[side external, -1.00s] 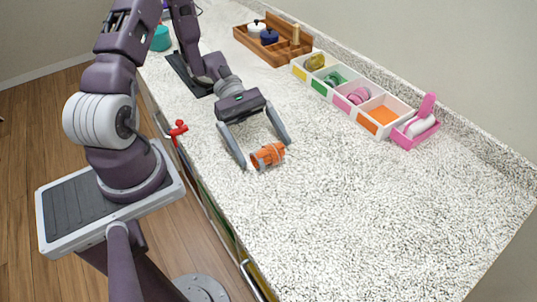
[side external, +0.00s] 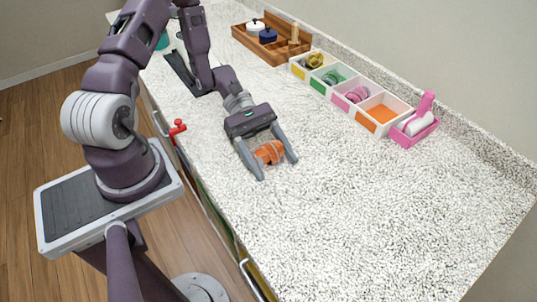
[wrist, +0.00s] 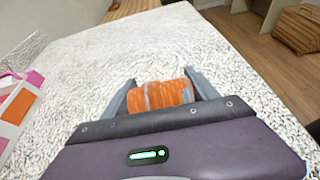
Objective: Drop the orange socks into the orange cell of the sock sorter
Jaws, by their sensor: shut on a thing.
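The orange socks (side external: 269,152) are a rolled bundle with pale stripes, low at the countertop. My gripper (side external: 277,167) is shut on them, one finger at each end of the roll. The wrist view also shows the orange socks (wrist: 163,95) between the fingers. I cannot tell whether they touch the counter. The white sock sorter (side external: 352,106) stands to the upper right, apart from my gripper. Its orange cell (side external: 382,113) is at the near right end and looks empty. The other cells hold yellow socks (side external: 314,60), green socks (side external: 333,77) and pink socks (side external: 357,93).
A pink holder (side external: 415,132) with a white roll stands against the sorter's right end. A wooden tray (side external: 275,50) with small pots is at the back. The speckled counter (side external: 390,210) is clear in front.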

